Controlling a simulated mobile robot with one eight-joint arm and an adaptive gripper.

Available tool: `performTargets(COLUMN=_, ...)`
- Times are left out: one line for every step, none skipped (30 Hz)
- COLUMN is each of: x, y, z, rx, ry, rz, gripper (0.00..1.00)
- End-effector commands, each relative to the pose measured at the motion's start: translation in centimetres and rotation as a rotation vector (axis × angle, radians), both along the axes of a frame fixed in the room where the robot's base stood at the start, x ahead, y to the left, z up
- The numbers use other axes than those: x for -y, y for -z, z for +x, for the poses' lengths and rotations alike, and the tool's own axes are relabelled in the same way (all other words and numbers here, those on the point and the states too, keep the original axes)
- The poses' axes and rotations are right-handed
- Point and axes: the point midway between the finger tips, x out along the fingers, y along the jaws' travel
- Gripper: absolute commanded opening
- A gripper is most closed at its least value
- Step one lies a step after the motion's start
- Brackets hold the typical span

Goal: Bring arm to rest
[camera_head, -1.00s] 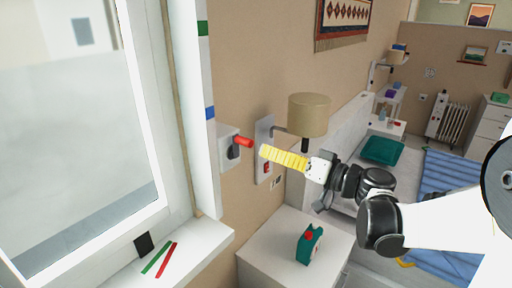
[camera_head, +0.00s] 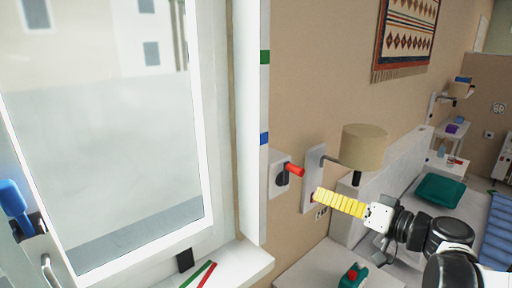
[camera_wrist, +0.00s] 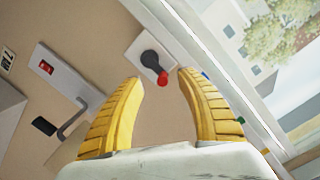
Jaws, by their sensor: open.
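My gripper (camera_head: 317,196) has yellow ribbed fingers and reaches left toward the wall in the head view. In the wrist view my gripper (camera_wrist: 158,82) is open, its two fingers apart with nothing between them. Beyond the fingertips is a wall plate with a dark lever that has a red end (camera_wrist: 163,78). The same red-ended lever (camera_head: 294,170) shows in the head view, up and left of the fingertips. I cannot tell the exact gap between fingers and wall.
A window (camera_head: 205,120) with a blue handle (camera_head: 14,200) stands at the left. A wall lamp (camera_head: 364,147) is just above my gripper. A red switch (camera_wrist: 46,67) is on the lamp's plate. A nightstand (camera_head: 320,272) with a green-and-red object (camera_head: 353,277) is below. A bed (camera_head: 470,212) lies right.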

Motion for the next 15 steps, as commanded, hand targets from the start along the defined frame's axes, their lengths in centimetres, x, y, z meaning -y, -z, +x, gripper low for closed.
performTargets(x=-1.9, y=1.5, z=-0.8, rx=-0.066, ry=-0.017, rz=-0.030, gripper=0.45)
performTargets(x=-3.0, y=2.6, z=-1.4, rx=-0.118, ry=-0.024, rz=-0.057, gripper=0.45)
performTargets(x=-4.4, y=4.2, z=-2.5, rx=-0.197, ry=-0.029, rz=-0.099, gripper=0.45)
performTargets(x=-5.4, y=5.6, z=-3.5, rx=-0.257, ry=-0.029, rz=-0.137, gripper=0.45)
performTargets(x=-6.3, y=7.0, z=-4.6, rx=-0.316, ry=-0.026, rz=-0.179, gripper=0.45)
performTargets(x=-7.2, y=8.7, z=-6.2, rx=-0.391, ry=-0.014, rz=-0.239, gripper=0.45)
performTargets(x=-7.5, y=10.0, z=-7.4, rx=-0.441, ry=-0.001, rz=-0.288, gripper=0.45)
performTargets(x=-7.7, y=11.1, z=-8.6, rx=-0.484, ry=0.017, rz=-0.337, gripper=0.45)
performTargets(x=-7.6, y=12.5, z=-10.2, rx=-0.532, ry=0.044, rz=-0.402, gripper=0.45)
performTargets(x=-7.5, y=13.3, z=-11.3, rx=-0.560, ry=0.067, rz=-0.449, gripper=0.45)
performTargets(x=-7.2, y=14.0, z=-12.3, rx=-0.582, ry=0.092, rz=-0.494, gripper=0.45)
performTargets(x=-6.7, y=14.8, z=-13.5, rx=-0.603, ry=0.123, rz=-0.550, gripper=0.45)
performTargets(x=-6.3, y=15.2, z=-14.2, rx=-0.613, ry=0.147, rz=-0.589, gripper=0.45)
performTargets(x=-5.9, y=15.5, z=-14.9, rx=-0.618, ry=0.170, rz=-0.623, gripper=0.45)
performTargets(x=-5.3, y=15.8, z=-15.6, rx=-0.621, ry=0.197, rz=-0.663, gripper=0.45)
